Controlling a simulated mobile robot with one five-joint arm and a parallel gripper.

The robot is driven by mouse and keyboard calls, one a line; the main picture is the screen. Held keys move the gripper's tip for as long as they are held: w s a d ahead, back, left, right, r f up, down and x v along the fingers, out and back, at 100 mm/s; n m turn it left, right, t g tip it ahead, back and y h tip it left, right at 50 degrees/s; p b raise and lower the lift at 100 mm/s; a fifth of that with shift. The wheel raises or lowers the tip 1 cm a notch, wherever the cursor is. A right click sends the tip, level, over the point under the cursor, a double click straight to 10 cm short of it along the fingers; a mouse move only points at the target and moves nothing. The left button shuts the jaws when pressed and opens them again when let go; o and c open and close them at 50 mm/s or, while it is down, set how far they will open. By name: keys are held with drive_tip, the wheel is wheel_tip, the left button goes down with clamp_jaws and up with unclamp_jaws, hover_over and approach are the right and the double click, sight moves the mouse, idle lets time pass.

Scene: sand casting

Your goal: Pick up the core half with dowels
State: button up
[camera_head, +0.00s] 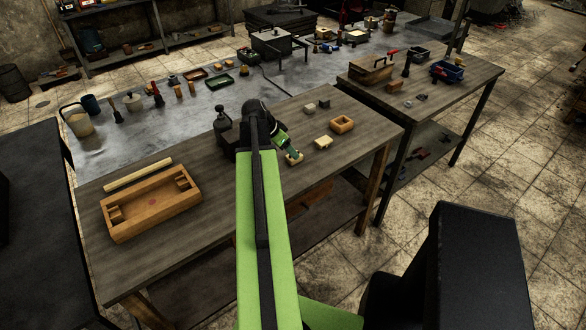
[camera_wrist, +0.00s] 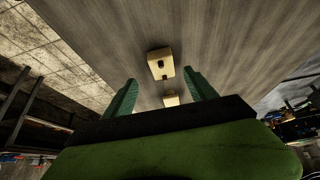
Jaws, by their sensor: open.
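Two small pale tan blocks lie on the wooden workbench. One block (camera_head: 293,158) is right at my gripper (camera_head: 288,149); the other block (camera_head: 323,142) is a little to its right. In the wrist view, one block (camera_wrist: 160,63) with dark spots like holes shows ahead between the fingertips. A second block (camera_wrist: 171,99) shows lower, between the green fingers and partly hidden by the gripper body. I cannot tell which block is the core half with dowels. My gripper (camera_wrist: 159,77) is open and holds nothing.
A wooden open box (camera_head: 150,208) and a pale strip (camera_head: 138,175) lie on the bench's left. A small wooden frame (camera_head: 342,124) and two grey blocks (camera_head: 317,105) sit behind the tan blocks. A dark bottle-like object (camera_head: 223,128) stands left of my arm.

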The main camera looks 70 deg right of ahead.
drive_tip(key=shift+s+d+f, duration=0.15)
drive_tip(key=shift+f, duration=0.1)
drive_tip(key=b+x, duration=0.4)
drive_tip(key=x, duration=0.1)
drive_tip(key=shift+w+d+f+b, duration=0.15)
drive_tip(key=shift+w+f+b, duration=0.05)
drive_tip(key=shift+f+b, duration=0.1)
drive_tip(key=shift+r, duration=0.25)
clamp_jaws()
